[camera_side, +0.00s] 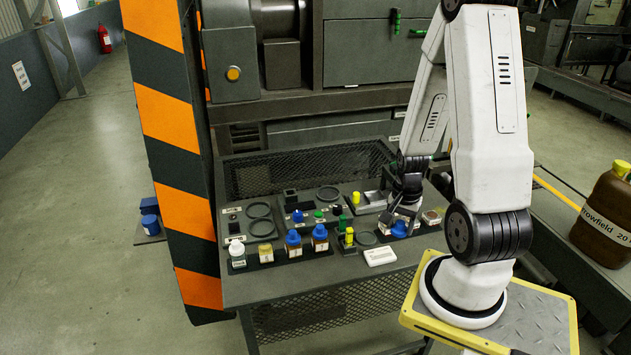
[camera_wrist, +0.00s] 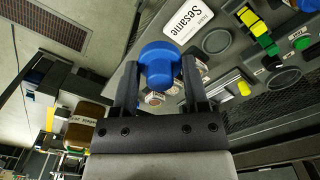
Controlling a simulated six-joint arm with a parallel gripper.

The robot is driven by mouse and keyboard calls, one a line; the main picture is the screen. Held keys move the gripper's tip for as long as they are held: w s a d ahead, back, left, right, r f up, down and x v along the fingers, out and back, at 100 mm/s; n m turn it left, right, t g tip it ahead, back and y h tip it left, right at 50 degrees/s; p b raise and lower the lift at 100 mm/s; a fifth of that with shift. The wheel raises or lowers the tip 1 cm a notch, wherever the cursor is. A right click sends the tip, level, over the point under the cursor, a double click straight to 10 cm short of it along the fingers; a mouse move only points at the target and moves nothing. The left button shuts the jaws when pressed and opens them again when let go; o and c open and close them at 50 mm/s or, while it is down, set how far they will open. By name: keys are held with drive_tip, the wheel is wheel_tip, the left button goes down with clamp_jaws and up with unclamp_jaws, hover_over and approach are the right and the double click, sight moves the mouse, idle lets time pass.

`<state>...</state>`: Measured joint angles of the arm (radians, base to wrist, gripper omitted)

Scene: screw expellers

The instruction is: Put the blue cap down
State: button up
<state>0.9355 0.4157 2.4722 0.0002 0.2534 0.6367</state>
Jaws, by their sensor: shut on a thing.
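The blue cap (camera_wrist: 160,65) is between the two fingers of my gripper (camera_wrist: 160,75) in the wrist view, and the fingers are shut on it. In the side view the blue cap (camera_side: 399,230) shows just below my gripper (camera_side: 402,212), over the right part of the grey work table (camera_side: 290,287). Small jars with reddish contents (camera_wrist: 155,98) show partly behind the cap and fingers in the wrist view. I cannot tell how high the cap is above the table.
Several bottles stand along the table's front, two with blue tops (camera_side: 293,240). Black rings (camera_side: 327,193) and a yellow-green piece (camera_side: 349,238) are nearby.

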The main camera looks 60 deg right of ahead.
drive_tip(key=w+d+f, duration=0.4)
drive_tip(key=w+d, duration=0.1)
drive_tip(key=w, duration=0.2)
hover_over(366, 238)
drive_tip(key=s+a, duration=0.1)
wheel_tip(366, 238, down, 4)
drive_tip(key=shift+f, duration=0.2)
drive_tip(key=shift+w+d+f, duration=0.2)
drive_tip(key=shift+w+f, duration=0.05)
drive_tip(key=shift+f, duration=0.15)
drive_tip(key=shift+w+d+f, duration=0.2)
drive_tip(key=shift+w+f, duration=0.05)
drive_tip(key=shift+f, duration=1.6)
drive_tip(key=shift+f, duration=0.6)
